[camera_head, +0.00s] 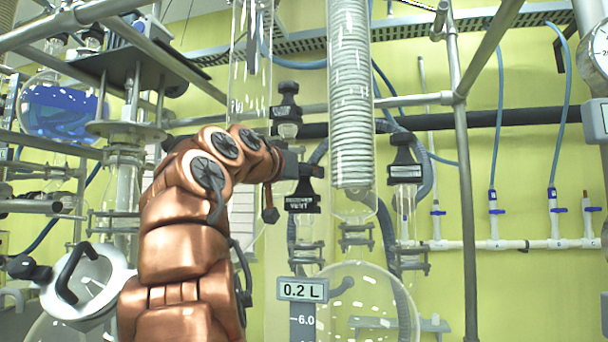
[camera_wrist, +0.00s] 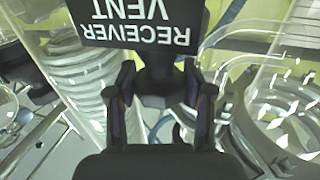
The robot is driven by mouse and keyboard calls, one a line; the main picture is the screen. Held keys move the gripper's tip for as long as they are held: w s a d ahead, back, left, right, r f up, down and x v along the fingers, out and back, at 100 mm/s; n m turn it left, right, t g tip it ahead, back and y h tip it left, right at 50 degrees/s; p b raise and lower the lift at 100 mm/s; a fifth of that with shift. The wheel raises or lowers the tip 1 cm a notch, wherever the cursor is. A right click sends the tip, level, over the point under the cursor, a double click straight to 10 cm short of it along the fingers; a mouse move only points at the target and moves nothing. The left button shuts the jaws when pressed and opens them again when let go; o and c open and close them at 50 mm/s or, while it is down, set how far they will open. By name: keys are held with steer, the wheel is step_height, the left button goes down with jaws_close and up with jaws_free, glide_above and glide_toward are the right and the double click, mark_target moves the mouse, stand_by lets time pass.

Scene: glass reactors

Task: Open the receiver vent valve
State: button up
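The receiver vent valve (camera_head: 305,172) is a black fitting on the glassware near the middle of the head view. Its black label (camera_head: 302,205) hangs just below. In the wrist view the label (camera_wrist: 138,24) reads RECEIVER VENT upside down at the top. The dark valve handle (camera_wrist: 163,84) sits between the fingers of my gripper (camera_wrist: 162,100). The fingers are spread on either side of the handle, with narrow gaps seeming to show. In the head view my gripper (camera_head: 285,168) is right at the valve, its fingers largely hidden by my arm.
A coiled glass condenser (camera_head: 350,110) stands just right of the valve. Another black labelled valve (camera_head: 404,172) is further right. A metal frame post (camera_head: 465,200) stands at right.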

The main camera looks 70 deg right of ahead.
steer(key=o, duration=0.4)
steer(key=shift+a, duration=0.1)
steer(key=w+a, duration=0.2)
steer(key=a, duration=0.9)
steer(key=shift+a, duration=0.35)
stand_by(0.5)
